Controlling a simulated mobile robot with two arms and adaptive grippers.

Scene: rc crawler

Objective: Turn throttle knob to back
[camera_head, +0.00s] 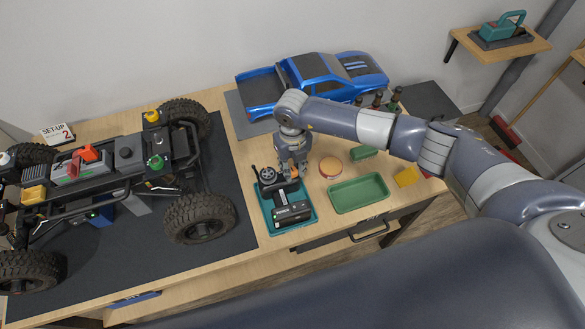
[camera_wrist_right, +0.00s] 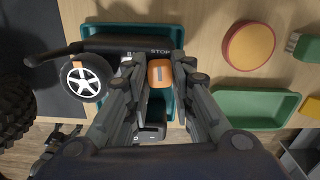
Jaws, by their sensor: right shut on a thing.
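The black controller (camera_head: 291,213) with a wheel (camera_head: 267,175) lies in a teal tray (camera_head: 267,214) on the bench. In the wrist view its white-spoked wheel (camera_wrist_right: 84,77) is left of my fingers, and the word STOP shows on its body. An orange throttle knob (camera_wrist_right: 160,73) with a dark mark sits between my right fingertips. My right gripper (camera_head: 293,172) reaches down over the controller and is shut on this knob. The fingers hide the knob's sides and part of the controller. My left gripper is not in view.
The crawler chassis (camera_head: 110,165) with big tires stands on a dark mat to the left. A blue truck body (camera_head: 315,78) lies behind. A green tray (camera_head: 358,193), a round orange-topped tin (camera_head: 330,167) and a yellow block (camera_head: 407,177) are right of the controller.

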